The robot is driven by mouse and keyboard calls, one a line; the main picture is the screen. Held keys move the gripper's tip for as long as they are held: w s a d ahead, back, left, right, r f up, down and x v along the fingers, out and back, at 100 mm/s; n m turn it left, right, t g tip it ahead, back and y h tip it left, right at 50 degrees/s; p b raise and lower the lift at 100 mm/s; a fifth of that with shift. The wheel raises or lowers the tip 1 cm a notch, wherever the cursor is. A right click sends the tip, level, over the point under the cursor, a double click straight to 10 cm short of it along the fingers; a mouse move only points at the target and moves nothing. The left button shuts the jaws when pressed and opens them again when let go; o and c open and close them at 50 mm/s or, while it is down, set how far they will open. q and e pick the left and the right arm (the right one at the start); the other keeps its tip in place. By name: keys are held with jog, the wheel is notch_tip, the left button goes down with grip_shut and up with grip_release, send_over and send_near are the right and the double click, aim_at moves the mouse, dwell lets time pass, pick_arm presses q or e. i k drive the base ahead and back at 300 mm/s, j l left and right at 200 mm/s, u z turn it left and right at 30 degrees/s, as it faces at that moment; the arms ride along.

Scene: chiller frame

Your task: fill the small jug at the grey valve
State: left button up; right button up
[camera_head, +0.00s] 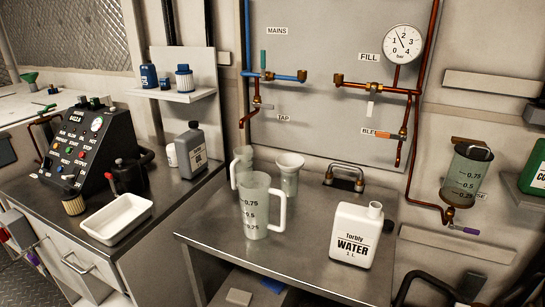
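Two translucent jugs with handles stand upright on the metal bench (205,235). The smaller-looking jug (240,178) is at the back, partly hidden by the larger jug (256,222), which is marked 0.5 and 0.75-like graduations too small to read surely. A valve with a greyish lever (267,107) sits on the copper pipe beside the TAP label (284,118). Its spout (242,123) points down, above and roughly over the back jug. I cannot tell the fill level in either jug. Neither gripper is in view.
A translucent funnel-like vessel (289,173) stands right of the back jug. A white WATER can (357,236) stands at the bench's right. The bench's front left is clear.

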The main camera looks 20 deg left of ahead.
aim_at(271, 107)
jog(key=i+j+u, duration=0.35)
jog(key=i+j, duration=0.5)
jog(key=j, duration=0.15)
jog(key=k+l+u, duration=0.15)
jog(key=i+j, duration=0.05)
